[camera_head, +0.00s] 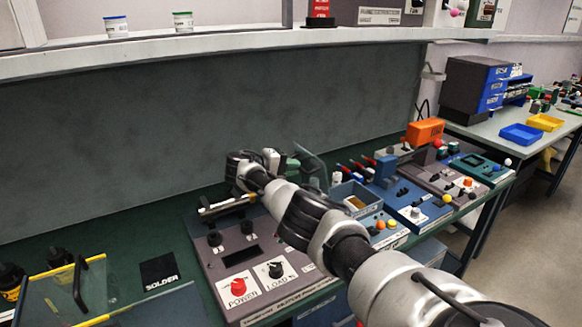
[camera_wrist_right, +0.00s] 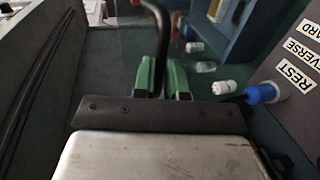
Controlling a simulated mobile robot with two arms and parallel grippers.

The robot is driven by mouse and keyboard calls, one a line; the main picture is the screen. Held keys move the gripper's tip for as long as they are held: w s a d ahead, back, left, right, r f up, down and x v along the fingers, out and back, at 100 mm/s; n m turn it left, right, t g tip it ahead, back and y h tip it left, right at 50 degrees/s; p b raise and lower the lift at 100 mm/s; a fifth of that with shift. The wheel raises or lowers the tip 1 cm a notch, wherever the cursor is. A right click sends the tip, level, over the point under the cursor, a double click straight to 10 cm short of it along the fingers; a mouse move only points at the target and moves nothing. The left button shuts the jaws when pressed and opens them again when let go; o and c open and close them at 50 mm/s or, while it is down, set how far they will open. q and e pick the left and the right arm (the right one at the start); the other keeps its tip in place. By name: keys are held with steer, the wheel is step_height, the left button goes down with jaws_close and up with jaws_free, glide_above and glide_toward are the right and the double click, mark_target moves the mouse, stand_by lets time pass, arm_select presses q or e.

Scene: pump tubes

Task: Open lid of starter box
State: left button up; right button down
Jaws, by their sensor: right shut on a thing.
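The starter box appears to be the small grey-blue open-topped box (camera_head: 372,196) on the bench, with something yellow inside. A clear panel (camera_head: 312,166), apparently its lid, stands tilted up at its left. My right gripper (camera_head: 284,163) is beside this panel, with its far parts partly hidden by my own arm. In the right wrist view, its green fingertips (camera_wrist_right: 163,78) are closed around a dark curved handle (camera_wrist_right: 160,22). The handle's join to the lid is hard to make out. My left gripper is not in view.
A control panel with POWER and LOAD knobs (camera_head: 238,286) lies below my arm. Blue and grey panels (camera_head: 412,212) stand to the right. Another clear lid with a black handle (camera_head: 80,285) is at lower left. Small white-capped items (camera_wrist_right: 224,87) lie near the right gripper.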

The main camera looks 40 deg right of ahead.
steer(key=c, duration=1.4)
jaws_free()
steer(key=shift+d+f, duration=0.15)
steer(key=shift+f, duration=0.15)
steer(key=shift+o, duration=1.2)
steer(key=shift+d+f, duration=0.1)
steer(key=shift+d, duration=0.15)
steer(key=b+v, duration=0.2)
steer(key=v, duration=0.9)
